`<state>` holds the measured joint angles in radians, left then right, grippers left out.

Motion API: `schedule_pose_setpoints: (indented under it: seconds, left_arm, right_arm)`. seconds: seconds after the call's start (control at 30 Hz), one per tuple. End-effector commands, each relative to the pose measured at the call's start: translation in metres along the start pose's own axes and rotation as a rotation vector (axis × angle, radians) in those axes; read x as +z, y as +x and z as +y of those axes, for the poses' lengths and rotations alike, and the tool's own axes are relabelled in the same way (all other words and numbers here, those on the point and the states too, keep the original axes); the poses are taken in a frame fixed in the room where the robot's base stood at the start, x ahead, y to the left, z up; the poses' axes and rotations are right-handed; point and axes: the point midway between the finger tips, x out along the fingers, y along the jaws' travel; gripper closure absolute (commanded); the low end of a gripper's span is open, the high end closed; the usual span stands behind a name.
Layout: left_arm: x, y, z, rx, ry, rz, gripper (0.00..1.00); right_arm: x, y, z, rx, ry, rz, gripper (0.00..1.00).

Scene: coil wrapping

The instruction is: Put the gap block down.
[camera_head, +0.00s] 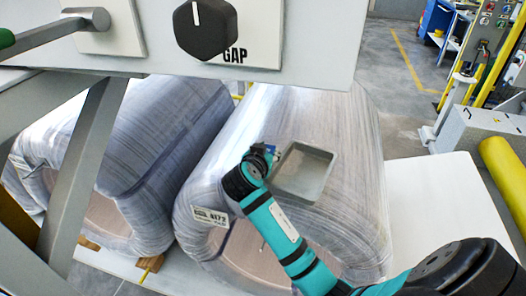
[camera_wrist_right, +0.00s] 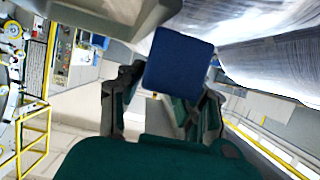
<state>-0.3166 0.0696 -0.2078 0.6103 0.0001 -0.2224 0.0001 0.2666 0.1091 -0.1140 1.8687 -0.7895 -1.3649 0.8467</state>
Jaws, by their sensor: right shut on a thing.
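The gap block, a blue block (camera_wrist_right: 180,60), sits between the fingers of my right gripper (camera_wrist_right: 168,90) in the right wrist view. The gripper is shut on it. In the head view my right gripper (camera_head: 262,155) is small and partly hidden by its own wrist, with a bit of blue at its tip. It is just left of a grey open tray (camera_head: 303,172) on the right wrapped coil. The tray's edge (camera_wrist_right: 115,18) also shows at the top of the right wrist view. My left gripper is not in view.
Two coils in clear wrap lie side by side, the right coil (camera_head: 335,110) carrying a label (camera_head: 210,217) and the left coil (camera_head: 165,130). A panel with a black GAP knob (camera_head: 205,28) spans the top left. A white surface (camera_head: 430,190) at right is clear.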

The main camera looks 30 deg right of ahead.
Motion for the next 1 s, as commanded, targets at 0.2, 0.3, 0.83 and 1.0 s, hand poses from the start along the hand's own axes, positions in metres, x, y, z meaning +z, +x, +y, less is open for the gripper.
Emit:
schedule_pose_setpoints:
  seconds: [0.2,0.3,0.83,1.0]
  left_arm:
    - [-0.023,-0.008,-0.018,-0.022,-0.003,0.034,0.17]
    - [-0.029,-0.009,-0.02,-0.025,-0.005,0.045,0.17]
    - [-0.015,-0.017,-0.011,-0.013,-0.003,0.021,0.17]
    - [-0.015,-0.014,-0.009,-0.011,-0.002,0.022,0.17]
  right_arm:
    - [-0.01,0.029,-0.021,0.0,0.0,0.0,1.0]
    - [-0.008,0.033,-0.024,0.0,0.0,0.0,1.0]
    - [0.024,0.046,-0.024,-0.002,0.0,0.0,1.0]
    - [0.027,0.047,-0.024,-0.001,0.0,0.0,0.63]
